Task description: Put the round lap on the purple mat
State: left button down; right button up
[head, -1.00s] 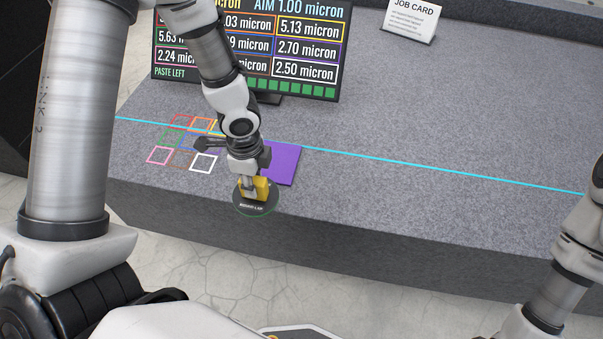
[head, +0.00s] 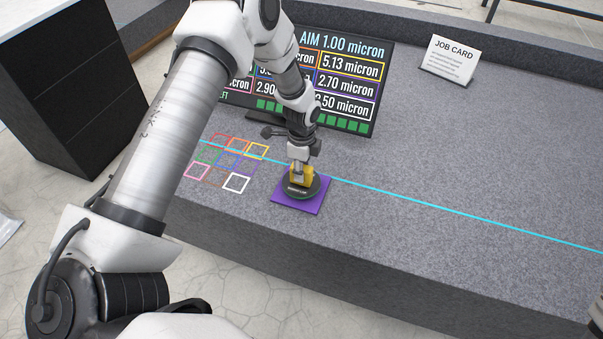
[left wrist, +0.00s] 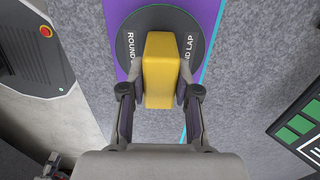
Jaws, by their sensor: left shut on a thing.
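The round lap (head: 301,193) is a dark disc with a yellow block handle and white lettering. In the head view it is over the purple mat (head: 306,207), with bare mat showing mostly on the near side. My left gripper (head: 299,170) is shut on the yellow handle. In the left wrist view the fingers (left wrist: 161,88) hold the handle from both sides, and the disc (left wrist: 170,19) overlaps the mat (left wrist: 122,66). I cannot tell whether the disc touches the mat or hangs just above it.
Several coloured square outlines (head: 236,183) lie on the granite left of the mat. A cyan line (head: 440,210) runs across the bed. A display screen (head: 350,85) and a job card (head: 450,60) stand behind. The granite on the right is clear.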

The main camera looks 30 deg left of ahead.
pick_arm(q)
jog(key=shift+w+f, duration=0.1)
jog(key=shift+f, duration=0.85)
jog(key=c, duration=0.8)
grip_release()
jog(key=shift+f, duration=0.1)
jog(key=shift+c, duration=0.2)
jog(key=shift+r, duration=0.3)
notch_tip(320, 180, up, 12)
jog(key=shift+f+p, duration=0.1)
jog(key=shift+p, duration=0.35)
